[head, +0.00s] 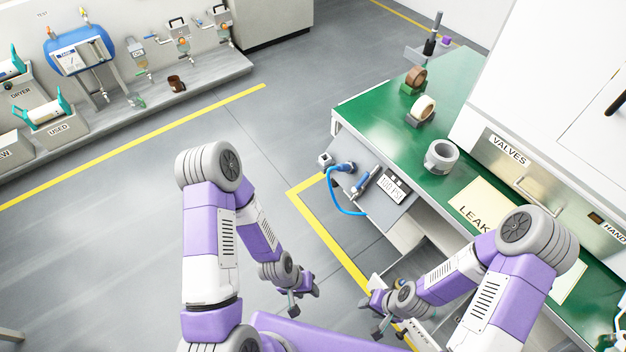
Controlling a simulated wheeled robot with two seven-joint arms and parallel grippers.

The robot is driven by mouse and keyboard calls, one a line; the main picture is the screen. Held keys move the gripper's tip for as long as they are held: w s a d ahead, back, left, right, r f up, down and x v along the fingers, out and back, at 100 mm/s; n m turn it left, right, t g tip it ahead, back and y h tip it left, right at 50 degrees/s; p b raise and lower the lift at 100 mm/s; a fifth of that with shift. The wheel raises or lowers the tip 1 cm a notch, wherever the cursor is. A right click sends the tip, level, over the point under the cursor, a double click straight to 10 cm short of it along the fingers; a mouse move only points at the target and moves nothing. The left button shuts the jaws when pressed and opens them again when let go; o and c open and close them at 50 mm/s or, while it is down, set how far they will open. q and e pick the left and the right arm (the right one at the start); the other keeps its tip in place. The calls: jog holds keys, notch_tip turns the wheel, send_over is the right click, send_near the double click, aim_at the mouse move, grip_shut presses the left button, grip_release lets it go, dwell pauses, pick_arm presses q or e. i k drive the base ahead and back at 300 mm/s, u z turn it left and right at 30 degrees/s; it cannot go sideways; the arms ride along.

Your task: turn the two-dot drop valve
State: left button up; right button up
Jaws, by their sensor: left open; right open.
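Several small drop valves with dark handles hang along the far wall at the upper left, among them one valve (183,44) and another valve (221,30). Their dot marks are too small to read, so I cannot tell which is the two-dot one. My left gripper (303,301) is open and empty over the floor at the lower middle. My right gripper (375,319) is open and empty to its right, near the workbench's front edge. Both are far from the wall valves.
A blue tank (80,50) and bins stand left of the valves; a brown cup (176,84) sits on the ledge below. A green workbench (395,125) with tape rolls and a VALVES drawer (510,150) is at the right. The grey floor between is clear.

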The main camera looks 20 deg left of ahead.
aim_at(355, 190)
jog(key=k, duration=0.5)
jog(key=u, duration=0.75)
jog(key=i, duration=1.55)
jog(key=z, duration=0.4)
